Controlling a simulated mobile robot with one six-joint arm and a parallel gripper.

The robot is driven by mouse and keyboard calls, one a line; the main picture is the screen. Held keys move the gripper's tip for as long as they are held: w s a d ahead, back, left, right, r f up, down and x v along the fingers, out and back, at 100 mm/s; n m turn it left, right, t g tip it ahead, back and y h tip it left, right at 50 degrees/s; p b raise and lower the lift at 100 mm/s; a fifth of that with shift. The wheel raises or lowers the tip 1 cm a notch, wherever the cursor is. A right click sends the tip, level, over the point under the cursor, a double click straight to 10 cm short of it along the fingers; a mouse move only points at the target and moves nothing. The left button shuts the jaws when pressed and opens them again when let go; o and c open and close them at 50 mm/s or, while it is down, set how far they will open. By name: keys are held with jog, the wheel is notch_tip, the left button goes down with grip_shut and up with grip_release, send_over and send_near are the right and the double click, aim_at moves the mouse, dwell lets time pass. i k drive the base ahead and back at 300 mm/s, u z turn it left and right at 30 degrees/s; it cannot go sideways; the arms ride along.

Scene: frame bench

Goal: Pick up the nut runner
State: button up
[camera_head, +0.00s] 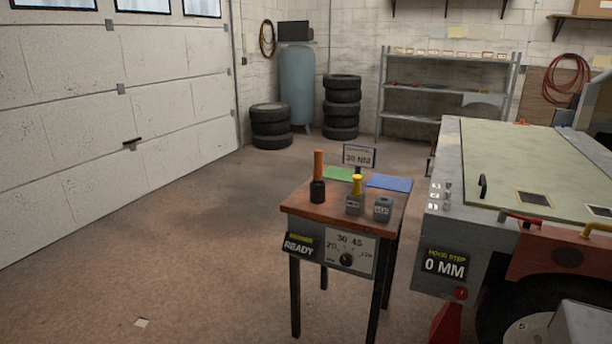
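An upright tool with an orange grip and a black lower part (318,176) stands at the left of a small wooden-topped bench (330,217). It looks like the nut runner, though its details are too small to be sure. To its right, a yellow-topped piece (356,187) stands at a grey block (354,206) with small, unreadable lettering. A second grey block (383,209) stands further right. My gripper is not in view, and nothing is seen touching the tool.
Green (338,173) and blue (389,183) mats lie at the bench's back, near a small sign (359,156). The bench front has a dial (346,258) and a READY display (299,245). A vehicle (520,165) showing 0 MM stands close right.

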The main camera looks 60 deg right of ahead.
aim_at(319, 153)
jog(key=u, duration=0.85)
jog(key=k, duration=0.15)
jog(key=z, duration=2.75)
jog(key=i, duration=0.6)
jog(key=z, duration=0.15)
jog(key=k, duration=0.6)
